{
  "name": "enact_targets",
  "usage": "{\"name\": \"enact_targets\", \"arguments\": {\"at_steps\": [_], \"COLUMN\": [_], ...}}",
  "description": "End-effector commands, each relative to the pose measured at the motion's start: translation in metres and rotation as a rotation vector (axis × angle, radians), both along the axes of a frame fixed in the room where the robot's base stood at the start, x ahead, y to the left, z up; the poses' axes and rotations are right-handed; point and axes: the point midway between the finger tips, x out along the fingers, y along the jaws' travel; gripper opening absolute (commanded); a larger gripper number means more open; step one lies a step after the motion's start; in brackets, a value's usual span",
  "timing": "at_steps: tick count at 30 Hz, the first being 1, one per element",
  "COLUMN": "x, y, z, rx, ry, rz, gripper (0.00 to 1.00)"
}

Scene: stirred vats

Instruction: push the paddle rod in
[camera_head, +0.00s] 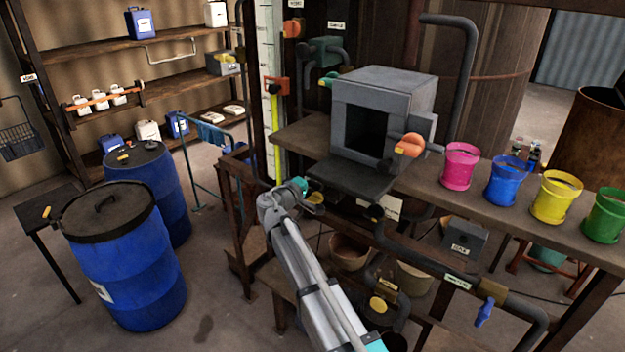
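My arm reaches up from the bottom centre, and my gripper (308,193) is at its end, by the table's left front edge. It is small and dark there, and I cannot make out its fingers or whether it holds anything. I cannot pick out the paddle rod for sure. A grey box (385,88) with a dark square opening stands on the table, up and right of my gripper. An orange knob (408,146) sticks out at its right front. Another orange knob (291,29) and a green fitting (325,50) are on the vat's side.
Pink (460,167), blue (506,181), yellow (556,197) and green (605,215) buckets line the table (430,178) at right. A dark flap (350,181) lies before the box opening. Pipes run below the table.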

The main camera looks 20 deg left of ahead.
Motion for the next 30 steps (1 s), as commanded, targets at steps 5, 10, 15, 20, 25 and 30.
{"name": "enact_targets", "arguments": {"at_steps": [5,10,15,20,25,30], "x": [0.001,-0.002,-0.004,-0.005,-0.008,-0.019], "y": [0.002,0.005,0.007,0.008,0.008,0.010], "z": [0.002,0.002,0.001,0.001,0.001,0.001], "rx": [-0.005,-0.004,-0.003,-0.003,-0.003,-0.002], "ry": [-0.006,-0.003,-0.003,-0.003,-0.002,-0.002], "rz": [-0.002,0.001,0.005,0.006,0.007,0.007], "gripper": [0.00,0.57,0.59,0.59,0.59,0.59]}}
